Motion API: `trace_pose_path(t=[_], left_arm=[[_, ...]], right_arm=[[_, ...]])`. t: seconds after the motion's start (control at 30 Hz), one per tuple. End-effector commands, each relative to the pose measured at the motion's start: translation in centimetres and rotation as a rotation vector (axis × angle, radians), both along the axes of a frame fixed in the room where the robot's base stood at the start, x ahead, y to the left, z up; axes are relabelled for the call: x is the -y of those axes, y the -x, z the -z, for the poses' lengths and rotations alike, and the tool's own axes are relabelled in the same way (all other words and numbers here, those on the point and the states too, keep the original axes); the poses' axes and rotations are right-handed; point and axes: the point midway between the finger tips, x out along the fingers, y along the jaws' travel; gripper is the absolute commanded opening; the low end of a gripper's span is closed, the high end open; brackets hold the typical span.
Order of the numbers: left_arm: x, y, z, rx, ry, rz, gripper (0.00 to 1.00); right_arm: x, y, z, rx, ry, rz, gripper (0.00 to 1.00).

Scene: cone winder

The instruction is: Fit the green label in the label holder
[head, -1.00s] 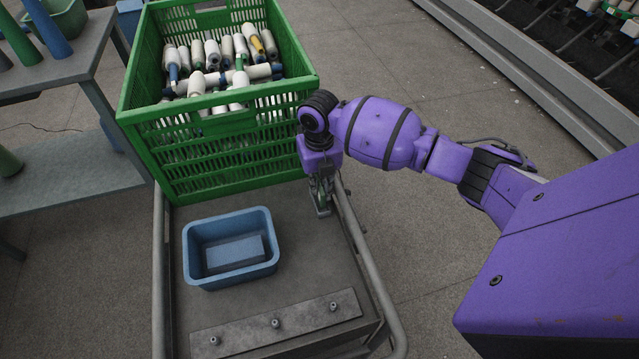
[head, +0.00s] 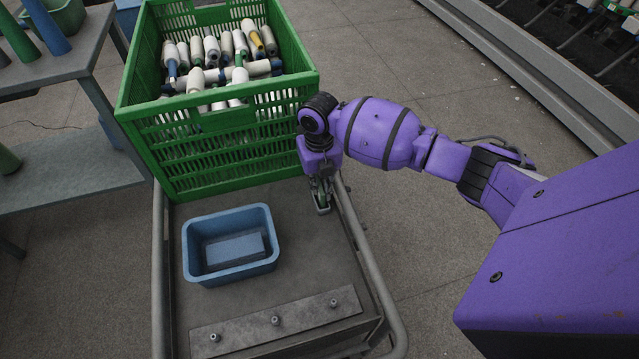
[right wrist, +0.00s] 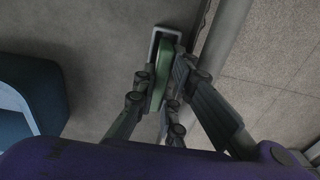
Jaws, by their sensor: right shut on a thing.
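My right gripper (head: 320,192) points down at the right side of the cart, near the front right corner of the green crate. In the right wrist view its fingers (right wrist: 166,92) are shut on the green label (right wrist: 160,74), one on each side. The label holder (right wrist: 167,29) is a small pale grey frame on the cart deck. The label's far end shows inside the holder's outline; how deep it sits I cannot tell. In the head view the holder (head: 323,211) shows just below the fingertips, and they hide most of the label. My left gripper is not in view.
A blue bin (head: 190,255) with a blue block inside stands left of the holder. The green crate (head: 215,150) full of yarn cones is behind. The cart's rail (head: 365,255) runs close on the right. A plate with three pegs (head: 245,325) lies in front.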

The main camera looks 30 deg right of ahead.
Motion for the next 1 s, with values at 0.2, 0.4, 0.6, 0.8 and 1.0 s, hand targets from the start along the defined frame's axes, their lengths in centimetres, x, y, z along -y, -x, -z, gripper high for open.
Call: trace_pose_path(t=[0.2, 0.4, 0.6, 0.8, 1.0], left_arm=[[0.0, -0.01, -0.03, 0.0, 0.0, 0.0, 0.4], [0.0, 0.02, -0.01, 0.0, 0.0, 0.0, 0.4], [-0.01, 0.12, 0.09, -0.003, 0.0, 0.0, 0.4], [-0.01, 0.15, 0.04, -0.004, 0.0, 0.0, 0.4], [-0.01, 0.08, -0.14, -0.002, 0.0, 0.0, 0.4]], right_arm=[[0.0, 0.03, 0.51, -0.001, 0.001, 0.0, 0.0], [-0.01, 0.02, 0.75, 0.0, 0.0, 0.0, 0.0], [-0.01, 0.02, 0.74, 0.0, 0.0, 0.0, 0.0], [-0.02, 0.01, 0.81, 0.0, 0.0, 0.0, 0.0], [-0.03, -0.02, 1.02, 0.0, 0.0, 0.0, 0.0]])
